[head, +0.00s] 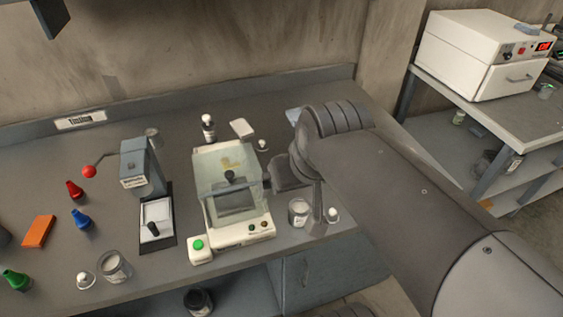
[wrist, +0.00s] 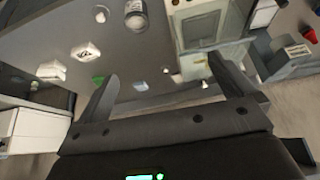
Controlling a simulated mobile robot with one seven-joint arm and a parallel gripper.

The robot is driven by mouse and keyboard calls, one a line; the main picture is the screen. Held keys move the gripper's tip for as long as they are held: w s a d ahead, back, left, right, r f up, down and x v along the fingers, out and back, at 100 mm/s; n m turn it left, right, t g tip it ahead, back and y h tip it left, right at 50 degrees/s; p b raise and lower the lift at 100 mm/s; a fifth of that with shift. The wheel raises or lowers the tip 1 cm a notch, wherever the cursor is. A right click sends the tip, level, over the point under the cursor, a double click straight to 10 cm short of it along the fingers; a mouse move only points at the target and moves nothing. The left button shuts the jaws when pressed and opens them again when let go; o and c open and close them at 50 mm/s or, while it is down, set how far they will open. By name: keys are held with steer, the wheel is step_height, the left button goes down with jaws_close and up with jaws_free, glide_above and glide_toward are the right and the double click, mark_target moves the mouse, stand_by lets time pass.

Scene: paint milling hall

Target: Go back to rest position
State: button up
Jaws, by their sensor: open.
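My gripper (wrist: 165,78) is open and empty, its two dark fingers spread apart in the wrist view. In the head view my arm reaches in from the right and my gripper (head: 300,190) hangs over the bench, just right of the glass-fronted cream instrument (head: 243,225). My own wrist partly hides the gripper there. A lidless-looking jar with pale contents (head: 298,211) stands close to the gripper, and a small white knob-like item (head: 332,215) is to its right. The wrist view shows a jar (wrist: 136,18) on the bench beyond the fingers.
The grey bench (head: 120,195) also holds a lever device (head: 140,170), red (head: 74,189), blue (head: 81,219) and green (head: 16,279) bottles, an orange block (head: 38,231) and another jar (head: 114,267). A white oven (head: 485,55) stands on a separate table at the right.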

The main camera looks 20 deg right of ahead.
steer(key=shift+s+a+f, duration=0.35)
steer(key=shift+s, duration=0.2)
